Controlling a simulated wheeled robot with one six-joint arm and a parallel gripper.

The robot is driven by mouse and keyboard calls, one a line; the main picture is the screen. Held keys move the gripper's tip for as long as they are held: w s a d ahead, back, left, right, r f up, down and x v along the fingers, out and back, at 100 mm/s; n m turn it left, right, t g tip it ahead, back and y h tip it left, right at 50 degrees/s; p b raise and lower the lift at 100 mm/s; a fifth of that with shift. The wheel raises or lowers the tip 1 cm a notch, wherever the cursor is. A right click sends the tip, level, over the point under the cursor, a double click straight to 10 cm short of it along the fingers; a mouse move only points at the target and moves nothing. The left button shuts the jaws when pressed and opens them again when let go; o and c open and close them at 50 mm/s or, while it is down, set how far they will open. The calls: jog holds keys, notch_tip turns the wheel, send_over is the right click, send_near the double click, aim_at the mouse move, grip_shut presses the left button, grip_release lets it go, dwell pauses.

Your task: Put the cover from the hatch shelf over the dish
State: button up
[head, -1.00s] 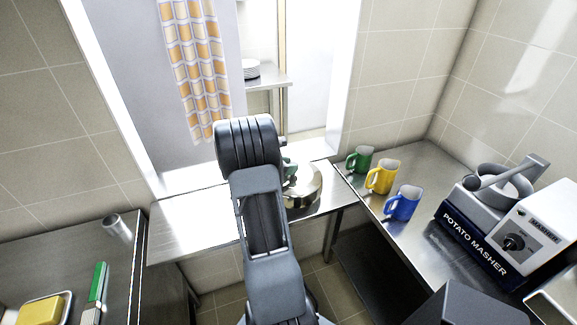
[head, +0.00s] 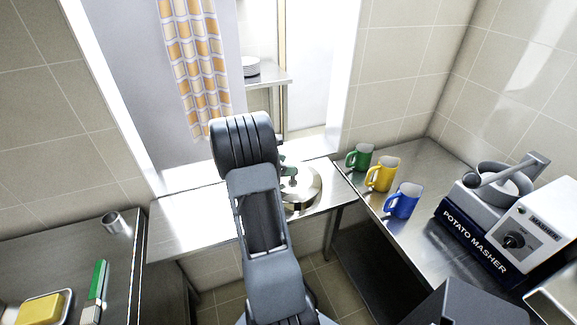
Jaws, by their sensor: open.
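The cover (head: 303,192), a round shiny steel lid with a green handle (head: 289,170), rests on the steel hatch shelf (head: 190,220) below the opening. My arm stretches over the shelf and hides the cover's left part. My gripper is hidden behind my arm, so its jaws and any contact with the cover do not show. At the lower left, a pale shallow dish (head: 66,300) holds a yellow block (head: 40,308); I cannot tell whether this is the task's dish.
Green (head: 360,157), yellow (head: 381,174) and blue (head: 403,201) mugs stand on the right counter, left of a potato masher (head: 495,222). A metal cup (head: 115,222) and a green-and-white item (head: 97,285) are on the left counter. An orange checked curtain (head: 192,65) hangs in the hatch. The shelf's left part is clear.

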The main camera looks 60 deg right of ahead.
jog(key=b+v, duration=0.2)
jog(key=v, duration=0.9)
jog(key=s+a+r+m+t+y, duration=0.1)
jog(key=s+a+m+t+y, duration=0.1)
jog(key=a, duration=0.9)
jog(key=s+a+r+m+t+y, duration=0.2)
jog(key=a+m+t+y, duration=0.2)
jog(key=a, duration=0.6)
jog(key=s+a+r+m+t+y, duration=0.1)
jog(key=a+m+y, duration=0.4)
jog(key=a, duration=0.6)
jog(key=s+m+t, duration=0.1)
jog(key=m+t, duration=0.1)
jog(key=shift+s+a+r+t+y, duration=0.2)
jog(key=shift+s+a+t+y, duration=0.1)
jog(key=shift+s+a+t, duration=0.1)
